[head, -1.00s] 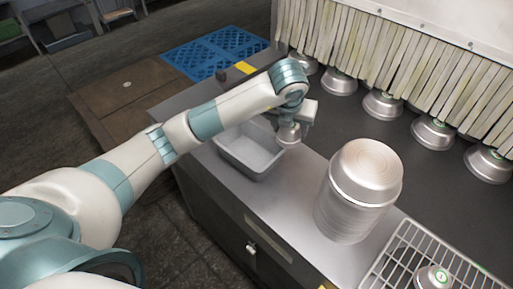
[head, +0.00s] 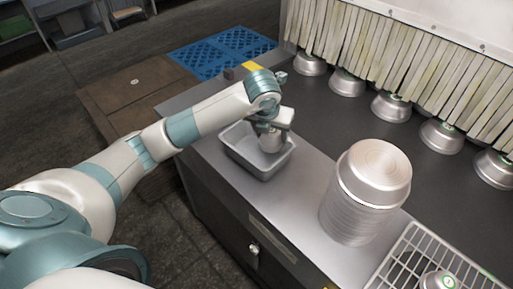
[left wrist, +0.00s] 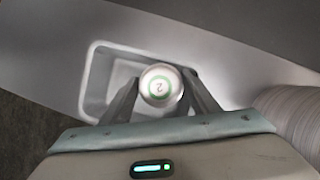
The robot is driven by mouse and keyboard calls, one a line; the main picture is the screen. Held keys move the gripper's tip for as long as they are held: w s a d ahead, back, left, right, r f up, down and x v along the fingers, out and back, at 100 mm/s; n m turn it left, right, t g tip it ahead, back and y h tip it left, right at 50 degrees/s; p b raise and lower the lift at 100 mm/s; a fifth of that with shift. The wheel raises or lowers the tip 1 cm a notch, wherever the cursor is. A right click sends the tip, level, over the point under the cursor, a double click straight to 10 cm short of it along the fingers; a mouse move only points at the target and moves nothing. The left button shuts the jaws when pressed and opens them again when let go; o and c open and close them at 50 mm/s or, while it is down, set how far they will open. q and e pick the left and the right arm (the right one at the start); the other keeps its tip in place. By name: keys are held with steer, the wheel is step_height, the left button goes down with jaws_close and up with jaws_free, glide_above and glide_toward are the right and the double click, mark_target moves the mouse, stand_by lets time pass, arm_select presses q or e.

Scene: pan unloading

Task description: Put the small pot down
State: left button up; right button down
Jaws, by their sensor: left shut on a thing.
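A small silver pot (head: 270,142) with a green-ringed label reading 2 is held by my left gripper (head: 268,122). In the left wrist view the pot (left wrist: 160,87) sits between the two fingers, which are shut on it. It is over or inside a grey rectangular bin (head: 244,168) on the metal counter, towards the bin's far right side. Whether it touches the bin floor cannot be told. The bin's rim also shows in the left wrist view (left wrist: 92,78). My right gripper is not in view.
A tall stack of silver pans (head: 362,200) stands on the counter right of the bin. A wire rack (head: 405,270) with another small pot (head: 440,281) is at lower right. Several similar pots (head: 391,106) line the strip curtain (head: 400,60). Bare counter (head: 290,200) lies between bin and stack.

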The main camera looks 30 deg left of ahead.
arm_select(q)
steer(key=a+f, duration=0.2)
steer(key=a, duration=0.1)
steer(key=s+a, duration=0.1)
steer(key=shift+s+a+f+b, duration=0.1)
steer(key=shift+a+f+b, duration=0.05)
steer(key=shift+f+b, duration=0.25)
steer(key=shift+f+b, duration=0.9)
steer(key=shift+f, duration=1.15)
steer(key=shift+f, duration=0.1)
steer(key=o, duration=1.1)
steer(key=shift+c, duration=0.2)
